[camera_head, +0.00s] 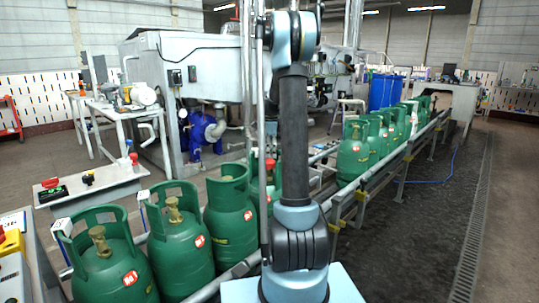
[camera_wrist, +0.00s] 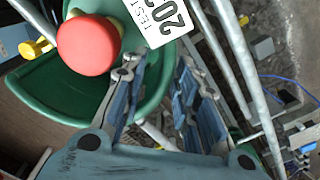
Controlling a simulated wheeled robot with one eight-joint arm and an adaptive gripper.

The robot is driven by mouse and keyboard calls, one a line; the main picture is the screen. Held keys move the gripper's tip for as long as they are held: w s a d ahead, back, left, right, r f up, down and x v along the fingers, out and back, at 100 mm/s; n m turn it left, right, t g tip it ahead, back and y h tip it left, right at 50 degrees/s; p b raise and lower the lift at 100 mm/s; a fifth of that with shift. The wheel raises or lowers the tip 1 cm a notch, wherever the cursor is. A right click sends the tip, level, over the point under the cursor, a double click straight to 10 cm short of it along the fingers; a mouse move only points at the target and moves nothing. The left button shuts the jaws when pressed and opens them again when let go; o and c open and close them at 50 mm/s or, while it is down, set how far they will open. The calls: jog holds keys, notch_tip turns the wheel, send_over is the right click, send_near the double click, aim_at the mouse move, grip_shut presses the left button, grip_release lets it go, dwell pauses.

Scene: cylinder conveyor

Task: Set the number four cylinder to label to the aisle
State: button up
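Green gas cylinders stand upright in a row on the conveyor. The fourth from the left, a green cylinder (camera_head: 254,188) with a red cap (camera_head: 270,164), is mostly hidden behind my arm in the head view. In the wrist view a green collar (camera_wrist: 60,95) surrounds a red cap (camera_wrist: 88,44), with a white label (camera_wrist: 158,18) reading "TEST 20…" at its edge. My gripper (camera_wrist: 155,68) is open, its two fingers apart, with the collar's edge and label between or just beyond them. I cannot tell whether they touch. The gripper is hidden in the head view.
Three green cylinders, the nearest one (camera_head: 112,270) largest in view, stand at left. More cylinders (camera_head: 352,155) line the conveyor rail (camera_head: 400,158) toward the back right. Blue drums (camera_head: 383,92) stand beyond. The aisle floor (camera_head: 440,215) at right is clear, with a drain grate (camera_head: 474,235).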

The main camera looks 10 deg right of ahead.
notch_tip(320, 180, up, 12)
dwell(0.5)
jog(key=shift+f, duration=0.15)
jog(key=s+a+f+n, duration=0.15)
jog(key=s+n, duration=0.25)
jog(key=s, duration=0.5)
jog(key=s+a+n+t, duration=0.1)
jog(key=s+a+n, duration=0.15)
jog(key=s, duration=0.55)
jog(key=s+a+n, duration=0.2)
jog(key=s+n, duration=0.2)
jog(key=s, duration=0.5)
jog(key=s+a+f+n+t, duration=0.1)
jog(key=s+a+f+n, duration=0.1)
jog(key=s+f+n, duration=0.9)
jog(key=s+f, duration=0.5)
jog(key=s, duration=0.3)
jog(key=shift+s, duration=0.2)
